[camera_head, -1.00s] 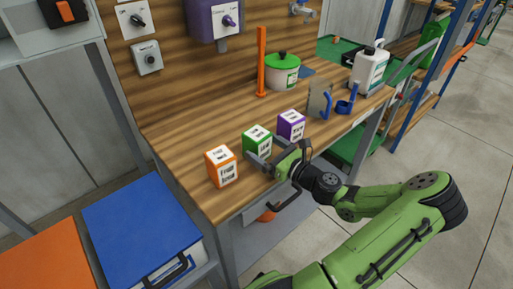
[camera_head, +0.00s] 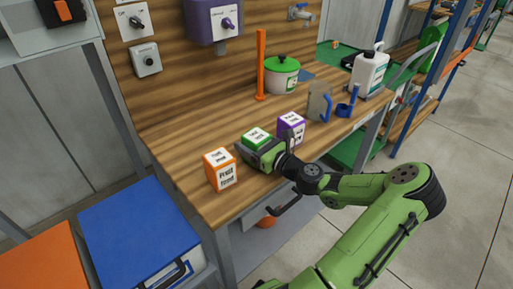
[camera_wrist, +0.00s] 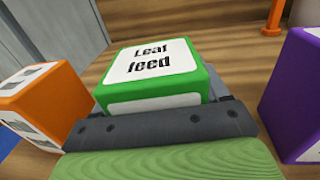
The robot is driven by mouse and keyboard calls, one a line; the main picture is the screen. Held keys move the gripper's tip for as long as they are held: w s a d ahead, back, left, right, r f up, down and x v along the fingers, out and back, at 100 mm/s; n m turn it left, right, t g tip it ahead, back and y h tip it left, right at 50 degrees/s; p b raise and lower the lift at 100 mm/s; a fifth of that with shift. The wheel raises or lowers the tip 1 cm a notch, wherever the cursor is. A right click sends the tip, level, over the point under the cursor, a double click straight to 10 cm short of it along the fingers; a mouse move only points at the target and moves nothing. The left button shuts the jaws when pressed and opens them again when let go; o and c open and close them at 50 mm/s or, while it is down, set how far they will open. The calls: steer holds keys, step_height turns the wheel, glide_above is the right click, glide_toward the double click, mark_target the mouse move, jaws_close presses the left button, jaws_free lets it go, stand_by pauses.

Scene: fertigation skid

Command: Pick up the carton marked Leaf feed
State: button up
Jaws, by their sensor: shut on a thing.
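The green carton (camera_head: 256,136) stands on the wooden bench between an orange carton and a purple carton. In the wrist view its white top label reads "Leaf feed" (camera_wrist: 152,63). My gripper (camera_head: 262,150) is shut on this carton, reaching it from the bench's front side. In the wrist view my gripper (camera_wrist: 165,125) covers the lower part of the carton's near face. The fingertips are mostly hidden. I cannot tell any gap between the carton and the bench top.
The orange carton (camera_head: 221,170), marked "Fruit feed", is close on the left. The purple carton (camera_head: 291,127) is close on the right.

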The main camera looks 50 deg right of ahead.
steer(key=shift+r, duration=0.1)
step_height(320, 180, up, 28)
steer(key=p, duration=1.3)
